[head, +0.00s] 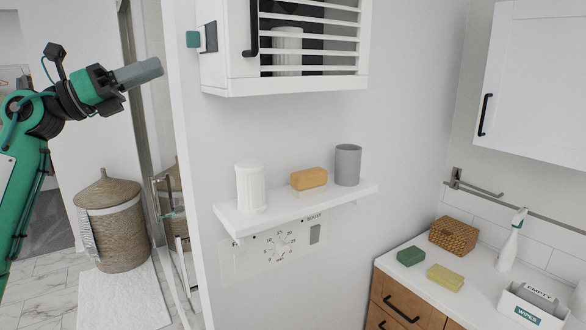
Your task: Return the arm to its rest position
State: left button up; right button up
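My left arm (20,185), green with black joints, comes in from the left edge and is raised. Its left gripper (138,74) is at the upper left, pointing right, left of the white wall cabinet and apart from everything around it. A grey blunt piece forms its end. I see it side-on and cannot tell whether it is shut fingers or something held. My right arm and gripper are out of view.
A wall cabinet (230,85) hangs above a white shelf (330,197) holding a white ribbed jar (250,188), an orange-tan block (309,179) and a grey cup (348,166). A wicker hamper (115,225) stands lower left. A cluttered counter (405,270) is at right.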

pick_arm(q)
notch_tip(320, 180, down, 19)
jog(key=w+d+n+t+y, duration=0.15)
jog(key=n+t+y, duration=0.55)
jog(key=n+t, duration=1.05)
jog(key=s+a+f+n+g+y, duration=0.2)
jog(key=f+n+g+y, duration=0.2)
jog(key=f+n+y, duration=0.55)
jog(key=s+a+f+n+g+y, duration=0.1)
jog(key=s+f+n+g+y, duration=0.3)
jog(key=f+n, duration=0.95)
jog(key=s+f+n+g, duration=0.1)
jog(key=s+f+g, duration=0.4)
jog(key=f, duration=0.5)
jog(key=s+f+n+g, duration=0.1)
jog(key=s+f+g, duration=0.2)
jog(key=s+f, duration=0.5)
jog(key=s+d+f+n+g+h, duration=0.15)
jog(key=s+f+g, duration=0.3)
jog(key=s, duration=0.45)
jog(key=s+d+f+g, duration=0.3)
jog(key=s+f, duration=0.2)
jog(key=s, duration=0.4)
notch_tip(320, 180, down, 30)
jog(key=g, duration=0.1)
jog(key=s+a+f+g, duration=0.1)
jog(key=s+a+f, duration=0.2)
jog(key=s+f, duration=1.7)
jog(key=shift+s+a+f+m, duration=0.15)
jog(key=shift+f+m, duration=0.15)
